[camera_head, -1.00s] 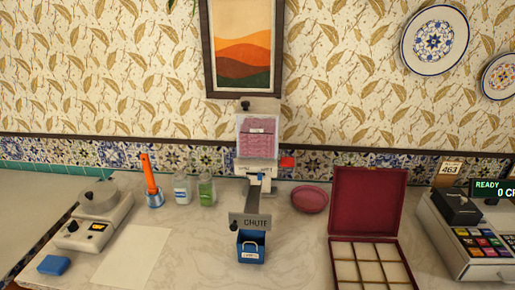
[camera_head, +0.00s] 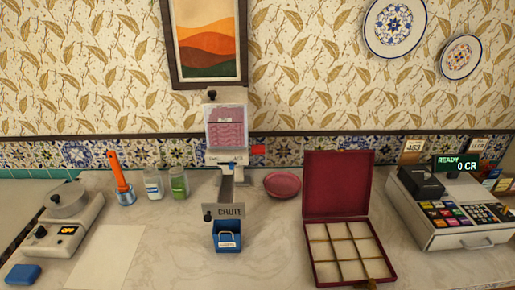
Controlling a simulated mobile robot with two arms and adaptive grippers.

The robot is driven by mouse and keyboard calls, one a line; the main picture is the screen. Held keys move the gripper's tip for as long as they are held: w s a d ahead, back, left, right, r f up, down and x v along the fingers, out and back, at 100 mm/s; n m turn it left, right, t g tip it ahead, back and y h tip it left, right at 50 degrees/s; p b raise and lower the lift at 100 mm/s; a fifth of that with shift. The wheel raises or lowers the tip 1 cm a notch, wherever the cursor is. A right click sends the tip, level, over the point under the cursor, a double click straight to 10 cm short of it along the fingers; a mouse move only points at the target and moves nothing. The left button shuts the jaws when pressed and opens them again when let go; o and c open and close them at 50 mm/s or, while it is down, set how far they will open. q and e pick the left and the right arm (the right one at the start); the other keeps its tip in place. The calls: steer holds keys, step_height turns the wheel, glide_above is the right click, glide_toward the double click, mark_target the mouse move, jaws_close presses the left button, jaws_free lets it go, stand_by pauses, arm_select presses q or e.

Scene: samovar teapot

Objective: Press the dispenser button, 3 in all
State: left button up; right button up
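The dispenser (camera_head: 226,158) stands against the back wall, with a clear hopper of pink contents (camera_head: 226,130) on top. A small red piece (camera_head: 258,150) shows at its right side; I cannot tell whether it is the button. A narrow channel (camera_head: 226,188) runs down from the dispenser to a plate marked CHUTE (camera_head: 229,211). A blue bin (camera_head: 227,238) with a pale handle and label stands below the plate. I cannot make out anything in the bin. Neither of my grippers is in view.
An open maroon box (camera_head: 310,262) with empty compartments stands right of the chute. A cash register (camera_head: 450,225) is at right, reading READY. A scale (camera_head: 62,222), orange-handled tool (camera_head: 120,178), jars (camera_head: 178,184) and paper (camera_head: 105,255) are at left.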

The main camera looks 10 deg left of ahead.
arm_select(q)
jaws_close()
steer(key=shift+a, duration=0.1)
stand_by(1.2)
